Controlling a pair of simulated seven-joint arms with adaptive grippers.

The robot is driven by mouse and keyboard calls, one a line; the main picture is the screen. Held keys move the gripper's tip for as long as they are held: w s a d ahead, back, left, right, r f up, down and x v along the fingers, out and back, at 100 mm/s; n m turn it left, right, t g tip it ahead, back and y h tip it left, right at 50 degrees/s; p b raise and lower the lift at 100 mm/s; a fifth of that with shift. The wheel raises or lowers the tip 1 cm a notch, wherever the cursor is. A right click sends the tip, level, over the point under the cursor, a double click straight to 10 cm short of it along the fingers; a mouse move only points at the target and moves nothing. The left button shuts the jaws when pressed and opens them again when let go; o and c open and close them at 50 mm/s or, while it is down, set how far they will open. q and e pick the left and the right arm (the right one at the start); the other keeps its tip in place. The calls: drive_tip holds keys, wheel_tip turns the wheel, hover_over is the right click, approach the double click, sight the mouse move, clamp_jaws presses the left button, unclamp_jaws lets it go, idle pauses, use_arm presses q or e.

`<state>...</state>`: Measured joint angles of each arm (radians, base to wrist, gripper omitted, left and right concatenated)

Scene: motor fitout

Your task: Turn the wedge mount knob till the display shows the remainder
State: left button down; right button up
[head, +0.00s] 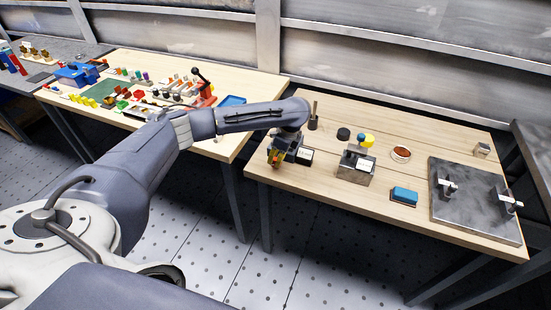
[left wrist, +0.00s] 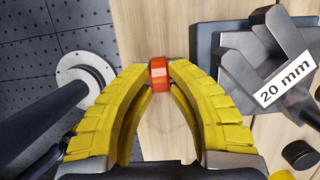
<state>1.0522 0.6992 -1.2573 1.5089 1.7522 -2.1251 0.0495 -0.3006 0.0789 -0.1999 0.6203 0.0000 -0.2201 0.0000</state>
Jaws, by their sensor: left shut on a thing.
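My left gripper (head: 274,158) is low over the left end of the near wooden table. In the left wrist view its yellow fingers (left wrist: 158,76) are shut on a red-orange knob (left wrist: 159,68). Just right of the fingers is a dark grey V-shaped mount (left wrist: 258,62) with a white label or display (left wrist: 285,84) reading "20 mm". In the head view, this mount's white plate (head: 306,155) shows beside the gripper. A grey block with a white plate (head: 355,165) stands further right; its writing is too small to read. My right gripper is not in view.
A dark post (head: 314,116) stands behind the gripper. The near table edge is close.

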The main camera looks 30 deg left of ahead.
use_arm(q)
drive_tip(key=shift+d+y, duration=0.15)
drive_tip(key=shift+y, duration=0.45)
drive_tip(key=shift+f, duration=0.1)
drive_tip(key=c, duration=1.6)
unclamp_jaws()
drive_tip(key=shift+o, duration=0.2)
drive_tip(key=v, duration=1.2)
